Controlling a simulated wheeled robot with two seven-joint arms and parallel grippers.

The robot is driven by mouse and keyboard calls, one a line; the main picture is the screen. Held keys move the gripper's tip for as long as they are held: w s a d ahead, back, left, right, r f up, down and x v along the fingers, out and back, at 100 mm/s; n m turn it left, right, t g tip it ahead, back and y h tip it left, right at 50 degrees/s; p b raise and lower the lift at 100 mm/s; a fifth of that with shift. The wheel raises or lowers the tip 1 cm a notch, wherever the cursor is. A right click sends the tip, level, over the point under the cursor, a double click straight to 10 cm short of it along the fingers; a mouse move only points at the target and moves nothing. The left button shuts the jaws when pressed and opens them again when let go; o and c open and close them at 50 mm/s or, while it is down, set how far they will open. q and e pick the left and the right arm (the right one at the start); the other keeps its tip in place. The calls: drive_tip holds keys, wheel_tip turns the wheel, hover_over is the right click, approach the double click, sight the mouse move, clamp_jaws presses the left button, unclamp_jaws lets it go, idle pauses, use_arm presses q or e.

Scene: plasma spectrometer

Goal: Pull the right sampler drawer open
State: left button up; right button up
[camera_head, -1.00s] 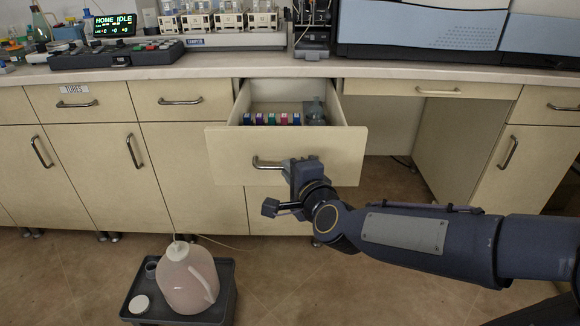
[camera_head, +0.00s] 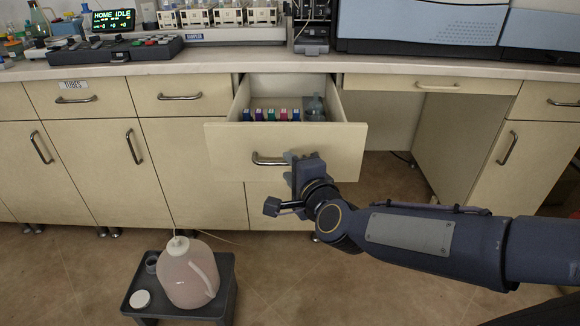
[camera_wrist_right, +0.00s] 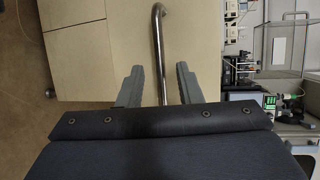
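The right sampler drawer (camera_head: 225,152) is pulled out from under the counter, with its inside showing. Its metal bar handle (camera_head: 268,160) is on the drawer front. My right gripper (camera_head: 290,163) is at the right end of this handle. In the right wrist view the handle (camera_wrist_right: 160,50) runs between the two fingers of the right gripper (camera_wrist_right: 160,85), with a gap on each side, so the gripper is open around the bar. My left gripper is not in view.
The drawer holds several coloured boxes (camera_head: 271,115) and a bluish-grey bottle (camera_head: 316,106). A pink jug (camera_head: 188,275) stands on a dark low stand (camera_head: 228,285) on the floor at the left. Open knee space lies right of the drawer. Instruments line the counter.

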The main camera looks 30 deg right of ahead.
drive_tip(key=s+r+p, duration=0.1)
drive_tip(key=s+p, duration=0.1)
drive_tip(key=s, duration=0.4)
drive_tip(key=shift+s+a, duration=0.15)
drive_tip(key=shift+s, duration=0.25)
drive_tip(key=shift+r, duration=0.1)
drive_tip(key=s+a+f+n+g+y, duration=0.2)
drive_tip(key=s+f+n+g, duration=0.3)
drive_tip(key=s+n, duration=0.35)
drive_tip(key=s+a+f+n+g+y, duration=0.1)
drive_tip(key=s+f+n+g+y, duration=0.3)
drive_tip(key=s+n, duration=0.45)
wheel_tip(320, 180, up, 29)
drive_tip(key=g+h+p, duration=0.1)
drive_tip(key=p, duration=2.9)
drive_tip(key=shift+w+n, duration=0.25)
drive_tip(key=shift+n, duration=0.15)
drive_tip(key=shift+a+r, duration=0.1)
